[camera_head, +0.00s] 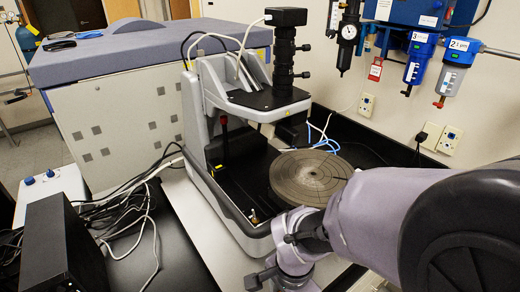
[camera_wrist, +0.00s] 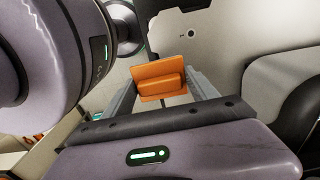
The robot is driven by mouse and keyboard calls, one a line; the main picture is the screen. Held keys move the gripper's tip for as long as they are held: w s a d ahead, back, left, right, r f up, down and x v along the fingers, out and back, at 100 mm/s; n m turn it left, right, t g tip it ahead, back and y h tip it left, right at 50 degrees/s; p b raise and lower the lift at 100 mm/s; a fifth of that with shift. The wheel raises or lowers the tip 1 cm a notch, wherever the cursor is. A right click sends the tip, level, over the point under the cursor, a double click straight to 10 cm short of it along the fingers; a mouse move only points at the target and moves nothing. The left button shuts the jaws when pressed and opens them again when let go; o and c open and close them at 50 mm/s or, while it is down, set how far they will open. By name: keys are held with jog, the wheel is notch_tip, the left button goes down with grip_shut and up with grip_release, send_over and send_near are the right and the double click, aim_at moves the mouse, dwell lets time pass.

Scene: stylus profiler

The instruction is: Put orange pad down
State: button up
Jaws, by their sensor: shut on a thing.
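The orange pad (camera_wrist: 158,80) is in the wrist view, a flat plate with a raised block on it. It sits between the two grey fingers of my gripper (camera_wrist: 160,88), which is shut on it. What lies directly beneath the pad is not clear from this view. In the head view my arm reaches in from the right, to the front of the profiler. The pad cannot be made out there, and my fingers are not clearly visible.
The stylus profiler (camera_head: 228,100) stands on the bench with its round grooved stage (camera_head: 312,178) at the front right. Loose cables (camera_head: 130,205) and a black box (camera_head: 62,245) lie to the left. Blue air filters (camera_head: 420,55) hang on the back wall.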

aim_at(268, 290)
jog(key=w+a, duration=0.1)
jog(key=w, duration=0.1)
jog(key=w+a+f, duration=0.1)
jog(key=w, duration=0.1)
jog(key=w+a, duration=0.1)
jog(key=w, duration=0.1)
jog(key=shift+w+a+f, duration=0.15)
jog(key=shift+a+f, duration=0.1)
jog(key=f, duration=0.1)
jog(key=f+b, duration=0.1)
jog(key=f, duration=0.1)
jog(key=shift+w+a+f+b, duration=0.1)
jog(key=shift+w+f+b, duration=0.15)
jog(key=shift+f+b, duration=0.1)
jog(key=shift+r, duration=0.1)
